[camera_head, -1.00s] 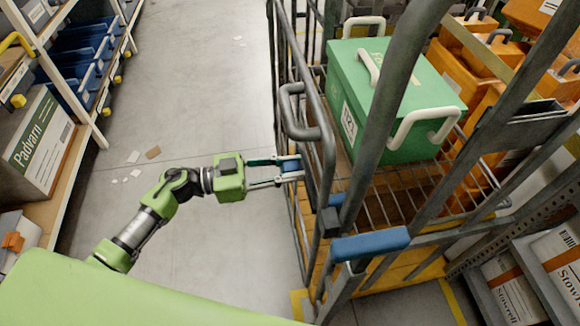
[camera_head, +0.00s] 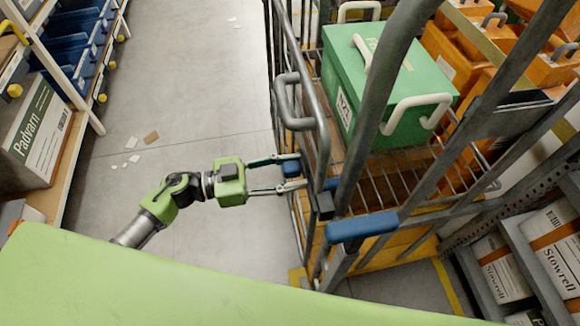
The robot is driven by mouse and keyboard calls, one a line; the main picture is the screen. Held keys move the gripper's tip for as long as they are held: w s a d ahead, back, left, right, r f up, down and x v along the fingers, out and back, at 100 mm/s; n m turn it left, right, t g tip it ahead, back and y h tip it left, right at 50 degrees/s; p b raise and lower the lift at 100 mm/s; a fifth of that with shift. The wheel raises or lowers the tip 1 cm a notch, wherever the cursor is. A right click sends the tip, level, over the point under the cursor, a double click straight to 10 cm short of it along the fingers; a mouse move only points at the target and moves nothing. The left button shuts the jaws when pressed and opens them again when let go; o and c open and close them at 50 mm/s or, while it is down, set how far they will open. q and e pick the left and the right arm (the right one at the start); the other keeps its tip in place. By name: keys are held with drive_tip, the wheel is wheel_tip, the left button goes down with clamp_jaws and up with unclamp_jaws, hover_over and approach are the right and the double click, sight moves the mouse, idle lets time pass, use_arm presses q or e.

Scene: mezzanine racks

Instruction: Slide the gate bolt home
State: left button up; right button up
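The gate (camera_head: 322,140) of a grey metal cage cart is at the centre, with a bent tube handle (camera_head: 281,103) on its side. A small blue piece (camera_head: 291,169), perhaps the bolt's knob, is at its left edge. My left gripper (camera_head: 292,173) points right at this edge, with its fingers spread above and below and a gap between them. The blue piece is at the fingertips; whether they touch it is unclear. A dark block (camera_head: 325,205) sits lower on the gate. The bolt's rod and socket cannot be made out. My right gripper is out of view.
A blue-covered bar (camera_head: 362,226) crosses the cart's near corner. A green case (camera_head: 385,85) and orange cases (camera_head: 462,60) are in and behind the cart. Shelves with a Padvarn box (camera_head: 38,130) stand left, Stowrell boxes (camera_head: 500,268) right.

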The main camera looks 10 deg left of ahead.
use_arm(q)
drive_tip(key=shift+w, duration=0.1)
drive_tip(key=shift+a, duration=0.55)
drive_tip(key=v, duration=1.1)
drive_tip(key=shift+s, duration=0.25)
drive_tip(key=shift+d, duration=0.1)
